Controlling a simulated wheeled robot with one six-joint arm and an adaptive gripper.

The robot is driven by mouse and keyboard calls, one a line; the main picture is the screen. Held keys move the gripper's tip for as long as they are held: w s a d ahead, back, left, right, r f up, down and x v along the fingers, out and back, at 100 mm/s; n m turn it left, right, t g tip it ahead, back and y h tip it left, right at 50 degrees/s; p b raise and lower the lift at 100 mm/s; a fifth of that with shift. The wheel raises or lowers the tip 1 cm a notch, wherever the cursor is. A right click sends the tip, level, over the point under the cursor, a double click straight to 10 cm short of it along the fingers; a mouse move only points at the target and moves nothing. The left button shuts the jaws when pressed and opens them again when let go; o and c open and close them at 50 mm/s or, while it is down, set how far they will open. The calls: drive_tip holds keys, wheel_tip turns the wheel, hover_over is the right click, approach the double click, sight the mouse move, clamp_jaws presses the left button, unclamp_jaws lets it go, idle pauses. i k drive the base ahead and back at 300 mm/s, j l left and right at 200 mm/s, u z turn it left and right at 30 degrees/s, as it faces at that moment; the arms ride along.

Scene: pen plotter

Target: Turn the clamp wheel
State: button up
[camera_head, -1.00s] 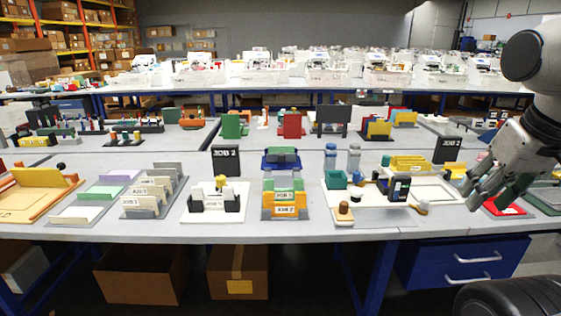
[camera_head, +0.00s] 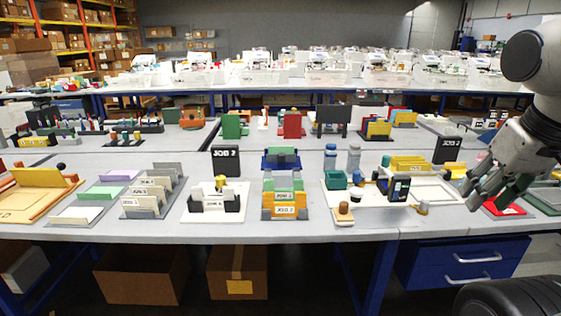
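No part can be made out for certain as the clamp wheel. A small tan round knob (camera_head: 343,208) stands at the front left of a pale board (camera_head: 375,216) on the workbench. Another small tan round part (camera_head: 422,207) is at the board's right front. Which of these, if either, is the wheel cannot be told. A dark upright block with a bluish face (camera_head: 399,188) stands between them. My gripper (camera_head: 471,193) is at the right, its fingers spread, with nothing visible between them. It is right of the board and apart from both tan parts.
A red tray (camera_head: 505,207) lies just right of my gripper. A teal box (camera_head: 336,180) and bottles (camera_head: 353,158) stand behind the board. The bench's front edge (camera_head: 250,238) is mostly clear.

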sight(282, 157)
drive_tip(key=i+l+u, duration=0.65)
drive_tip(key=l, duration=0.25)
drive_tip(key=i, duration=0.05)
